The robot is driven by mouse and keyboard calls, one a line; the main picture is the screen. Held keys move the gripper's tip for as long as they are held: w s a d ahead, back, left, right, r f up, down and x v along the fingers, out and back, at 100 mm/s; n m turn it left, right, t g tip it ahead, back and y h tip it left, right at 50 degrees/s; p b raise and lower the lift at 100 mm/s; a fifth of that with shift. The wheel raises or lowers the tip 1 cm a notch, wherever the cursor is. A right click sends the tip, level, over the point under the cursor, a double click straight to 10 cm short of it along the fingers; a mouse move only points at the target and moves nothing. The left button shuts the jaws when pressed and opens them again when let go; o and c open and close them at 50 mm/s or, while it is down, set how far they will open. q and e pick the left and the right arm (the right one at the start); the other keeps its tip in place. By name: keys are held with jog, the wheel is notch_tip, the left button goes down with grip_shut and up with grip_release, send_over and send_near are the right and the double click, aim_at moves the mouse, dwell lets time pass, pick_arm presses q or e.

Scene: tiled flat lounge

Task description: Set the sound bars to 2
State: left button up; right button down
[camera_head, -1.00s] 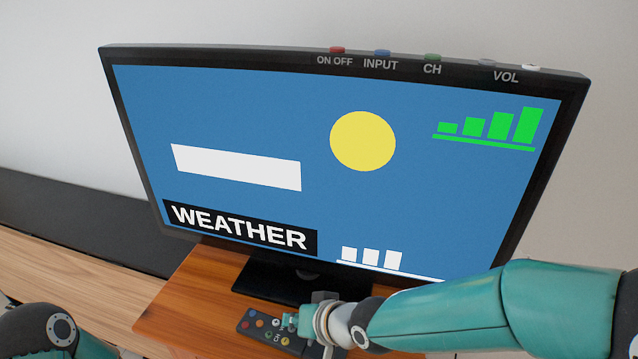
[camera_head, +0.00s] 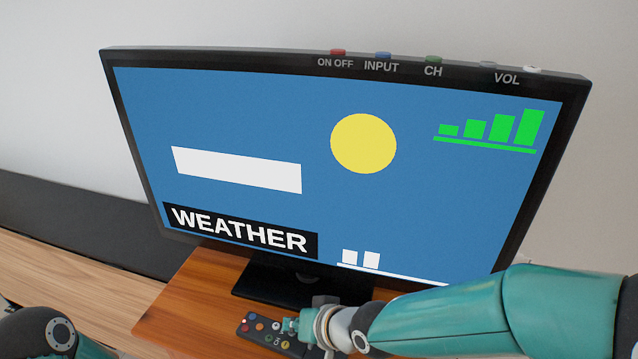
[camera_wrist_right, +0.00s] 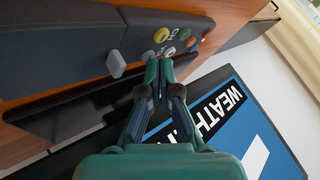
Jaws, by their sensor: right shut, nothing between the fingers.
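The television (camera_head: 250,110) shows a weather picture. Two white sound bars (camera_head: 360,259) stand on a white line at the bottom of its screen. A dark remote (camera_head: 247,331) with coloured buttons lies on the wooden stand below the screen; it also shows in the right wrist view (camera_wrist_right: 65,50). My right gripper (camera_head: 291,325) is shut and empty, its fingertips down at the remote's buttons. In the right wrist view the fingertips (camera_wrist_right: 158,62) are at a pale button beside the VOL lettering; contact is hard to tell. My left gripper is out of view.
Several green bars (camera_head: 490,126) show at the screen's top right. Buttons marked ON OFF, INPUT, CH and VOL sit on the television's top edge. The wooden stand (camera_head: 190,290) is bare left of the remote. A long low wooden bench (camera_head: 70,265) runs at the left.

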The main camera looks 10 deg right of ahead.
aim_at(295, 334)
jog(key=shift+r+p, duration=0.3)
jog(key=shift+r, duration=0.25)
notch_tip(295, 334, up, 6)
jog(key=p, duration=0.5)
jog(key=shift+p, duration=0.3)
jog(key=shift+f, duration=0.1)
dwell(0.3)
